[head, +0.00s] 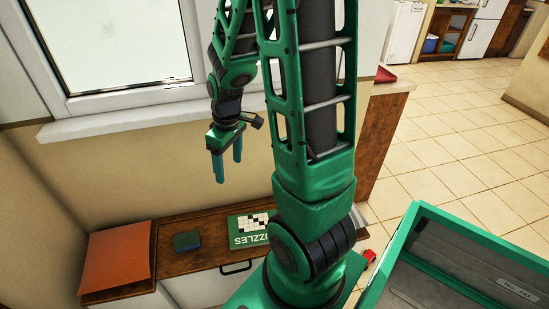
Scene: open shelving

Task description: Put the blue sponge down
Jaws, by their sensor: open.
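The blue sponge (187,241) is a small dark block with a blue top and a greenish side. It lies flat on the brown wooden top (172,265), between an orange item and a puzzle book. My gripper (228,172) is open and empty, its green fingers pointing down. It hangs well above the wooden top, above and to the right of the sponge, and does not touch it.
The orange item (117,255) lies left of the sponge and the green puzzle book (249,231) lies right of it. A window (120,45) and sill are behind my gripper. A small red object (370,256) lies near my base. Tiled floor (455,140) is open at right.

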